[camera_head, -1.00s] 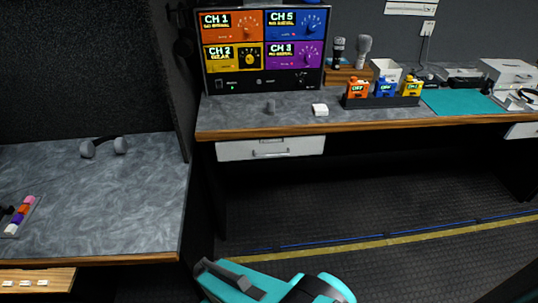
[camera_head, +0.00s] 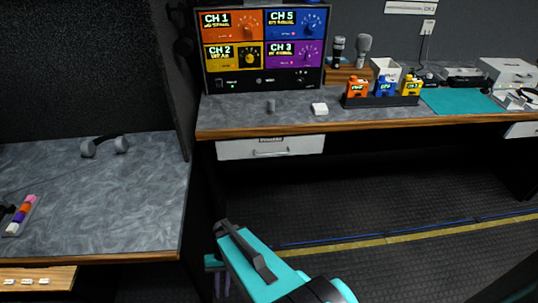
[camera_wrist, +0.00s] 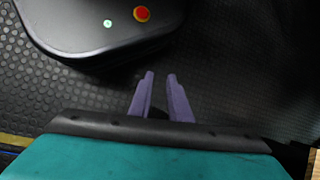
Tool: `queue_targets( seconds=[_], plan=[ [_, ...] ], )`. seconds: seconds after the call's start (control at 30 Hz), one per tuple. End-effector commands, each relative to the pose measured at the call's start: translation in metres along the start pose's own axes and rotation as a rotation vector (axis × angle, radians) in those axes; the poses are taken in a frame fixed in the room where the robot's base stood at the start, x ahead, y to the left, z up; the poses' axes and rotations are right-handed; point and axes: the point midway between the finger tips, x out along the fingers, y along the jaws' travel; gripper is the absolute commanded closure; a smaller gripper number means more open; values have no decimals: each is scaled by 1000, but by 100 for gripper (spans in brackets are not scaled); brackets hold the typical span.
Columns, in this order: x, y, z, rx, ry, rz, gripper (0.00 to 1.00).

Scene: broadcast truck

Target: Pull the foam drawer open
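A white drawer (camera_head: 270,148) with a metal bar handle (camera_head: 271,154) sits under the back desk, closed flush below the desktop. A small dark label is on its top edge, too small to read. Part of another white drawer (camera_head: 522,130) shows at the right edge. I cannot tell by label which is the foam drawer. My gripper (camera_head: 222,289) hangs low in front of the desks, pointing down, well apart from both drawers. In the wrist view its two purple fingers (camera_wrist: 161,84) stand apart with nothing between them, over the dark floor.
The left desk (camera_head: 110,220) carries grey headphones (camera_head: 104,146) and coloured blocks. A wooden ledge (camera_head: 60,279) with white pieces shows below it. The back desk (camera_head: 235,115) holds a channel monitor rack and battery-like blocks. The floor before the white drawer is clear.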

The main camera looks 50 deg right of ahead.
Motion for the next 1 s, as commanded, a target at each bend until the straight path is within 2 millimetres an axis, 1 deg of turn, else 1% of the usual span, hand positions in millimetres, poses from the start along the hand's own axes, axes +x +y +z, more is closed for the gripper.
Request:
queue_targets(
  seconds=[0.03, 0.27, 0.43, 0.53, 0.77, 0.9, 0.97, 1.0],
  plan=[
    [-12, 1, -10, 34, 8, -43, 83],
    [-61, 5, -43, 163, 32, -234, 83],
    [-104, 16, -66, 246, 57, -376, 83],
    [-132, 26, -78, 291, 73, -459, 83],
    [-199, 57, -102, 378, 120, -650, 83],
    [-243, 83, -112, 423, 153, -765, 83],
    [-262, 95, -115, 439, 169, -813, 83],
    [-274, 104, -117, 448, 180, -846, 83]
  ],
)
